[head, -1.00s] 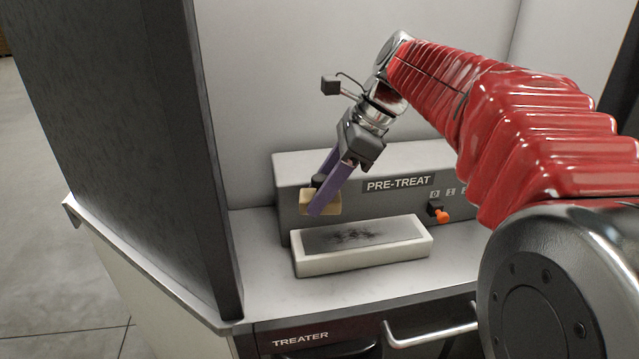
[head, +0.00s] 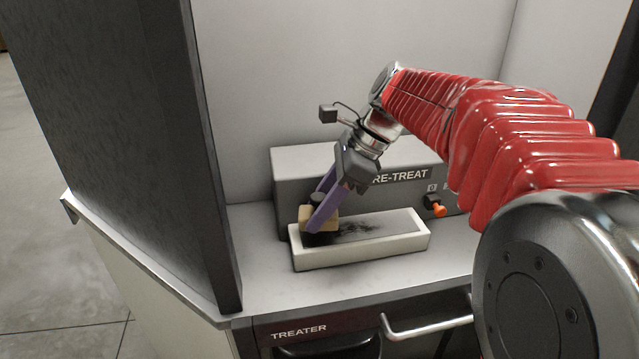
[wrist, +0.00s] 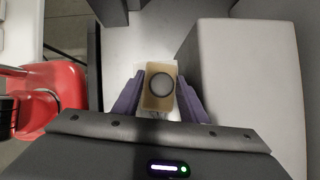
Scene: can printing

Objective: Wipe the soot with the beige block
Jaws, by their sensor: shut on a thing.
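The beige block (head: 311,214) with a dark round knob is held between the purple fingers of my gripper (head: 318,211). In the wrist view the block (wrist: 157,90) sits between both fingers, its grey round knob facing the camera. The block is low over the left end of the white-rimmed tray (head: 350,256), and its underside looks dark. I cannot tell whether it touches the surface. Dark soot (head: 357,229) lies on the tray's grey top, to the right of the block; any soot under the block is hidden.
The grey PRE-TREAT box (head: 300,165) stands right behind the tray, with an orange knob (head: 437,209) on its front. A dark upright panel (head: 170,130) rises at the left. The counter (head: 265,275) is clear in front of the tray.

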